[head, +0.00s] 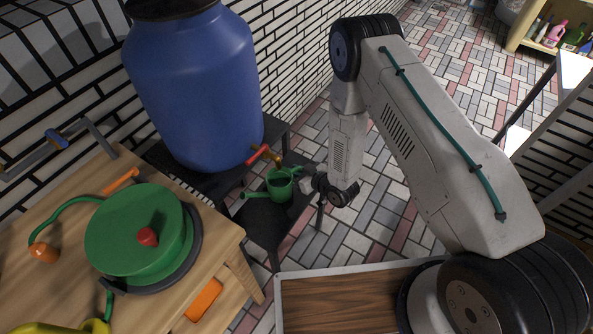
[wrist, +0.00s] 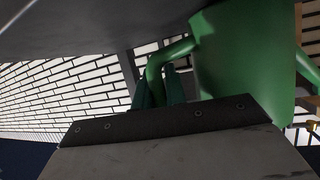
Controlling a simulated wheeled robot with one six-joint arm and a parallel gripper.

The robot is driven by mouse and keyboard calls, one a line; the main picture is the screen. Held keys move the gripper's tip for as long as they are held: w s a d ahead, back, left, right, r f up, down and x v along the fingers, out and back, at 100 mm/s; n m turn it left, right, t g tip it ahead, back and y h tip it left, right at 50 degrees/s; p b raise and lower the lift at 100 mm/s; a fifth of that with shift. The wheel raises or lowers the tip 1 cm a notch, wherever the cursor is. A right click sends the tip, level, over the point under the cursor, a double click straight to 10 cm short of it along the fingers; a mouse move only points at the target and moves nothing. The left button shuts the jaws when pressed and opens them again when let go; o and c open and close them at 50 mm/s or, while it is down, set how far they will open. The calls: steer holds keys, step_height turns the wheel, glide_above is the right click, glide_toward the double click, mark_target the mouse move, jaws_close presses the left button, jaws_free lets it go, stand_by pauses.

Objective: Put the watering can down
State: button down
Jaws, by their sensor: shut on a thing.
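The small green watering can (head: 279,190) is upright below the red-handled tap of the blue barrel, over the low dark stand. Its spout points left. My gripper (head: 303,182) comes from the right and is shut on the can's handle. In the wrist view the can's green body (wrist: 245,55) fills the upper right, and its curved handle (wrist: 160,62) runs down to my fingers, which are partly hidden behind the dark gripper plate. I cannot tell whether the can's base touches the stand.
The blue barrel (head: 195,85) with its red tap (head: 262,154) stands close behind the can. The low dark stand (head: 262,222) is narrow. A wooden bench (head: 60,215) with a green hose reel (head: 135,232) is at left. Tiled floor (head: 340,235) is open at right.

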steer(key=shift+f, duration=0.1)
steer(key=c, duration=1.4)
jaws_free()
steer(key=shift+c, duration=0.2)
